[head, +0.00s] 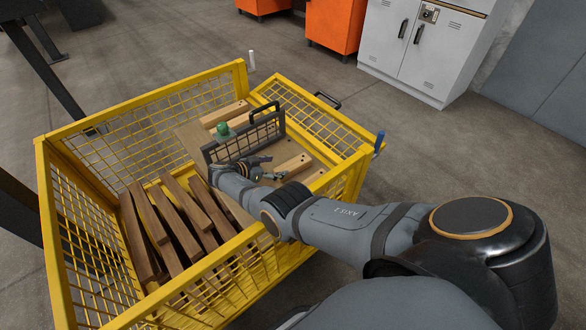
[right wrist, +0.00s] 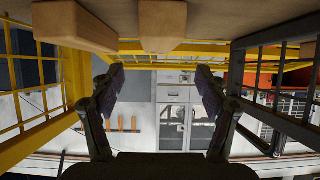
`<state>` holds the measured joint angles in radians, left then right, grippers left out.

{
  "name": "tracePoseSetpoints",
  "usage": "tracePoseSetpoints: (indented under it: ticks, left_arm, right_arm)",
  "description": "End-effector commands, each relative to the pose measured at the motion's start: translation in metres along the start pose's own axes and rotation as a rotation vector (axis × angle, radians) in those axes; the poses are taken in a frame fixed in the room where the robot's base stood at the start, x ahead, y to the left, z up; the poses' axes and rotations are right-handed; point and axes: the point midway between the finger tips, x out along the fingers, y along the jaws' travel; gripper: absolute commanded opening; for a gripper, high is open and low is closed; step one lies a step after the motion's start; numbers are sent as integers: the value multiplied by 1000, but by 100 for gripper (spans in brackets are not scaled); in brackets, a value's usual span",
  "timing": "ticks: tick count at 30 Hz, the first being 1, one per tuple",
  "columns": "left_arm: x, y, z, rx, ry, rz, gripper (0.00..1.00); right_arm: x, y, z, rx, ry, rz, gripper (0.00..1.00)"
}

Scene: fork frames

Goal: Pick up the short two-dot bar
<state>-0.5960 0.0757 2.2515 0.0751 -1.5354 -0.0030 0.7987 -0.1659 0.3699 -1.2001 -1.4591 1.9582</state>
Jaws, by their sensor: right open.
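Several light wooden bars lie on a flat board (head: 192,137) inside the yellow mesh crate. One bar (head: 293,165) with small dark dots lies just right of my right gripper (head: 274,167). Another dotted bar (head: 225,114) lies at the back, and a third (head: 316,176) is partly seen at the right. I cannot tell for sure which is the short two-dot bar. My right gripper is open and empty, low over the board. In the right wrist view, two bar ends, one left (right wrist: 75,27) and one central (right wrist: 162,27), show at the top, outside the fingers.
The yellow crate (head: 150,105) has high mesh walls. A dark mesh frame (head: 245,140) with a handle stands close behind my right gripper, by a green object (head: 223,129). Longer brown bars (head: 170,225) fill the crate's left part. A grey cabinet (head: 420,50) stands beyond.

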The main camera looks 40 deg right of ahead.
Motion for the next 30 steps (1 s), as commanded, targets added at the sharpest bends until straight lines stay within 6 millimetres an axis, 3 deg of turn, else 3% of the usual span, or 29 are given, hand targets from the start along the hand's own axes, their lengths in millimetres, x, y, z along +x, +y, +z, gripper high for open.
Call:
tracePoseSetpoints:
  ticks: [3,8,16,25,30]
  left_arm:
    - [11,2,0,1,26,10,40]
    - [12,3,-1,1,37,13,40]
    - [33,9,-3,1,103,35,40]
    - [33,10,-5,0,126,42,40]
    - [33,10,-5,0,125,42,40]
  right_arm:
    - [22,0,1,-1,2,1,75]
    - [28,0,0,0,1,1,75]
    - [72,2,3,0,1,1,75]
    - [77,2,0,0,0,0,75]
    - [77,2,0,0,0,0,52]
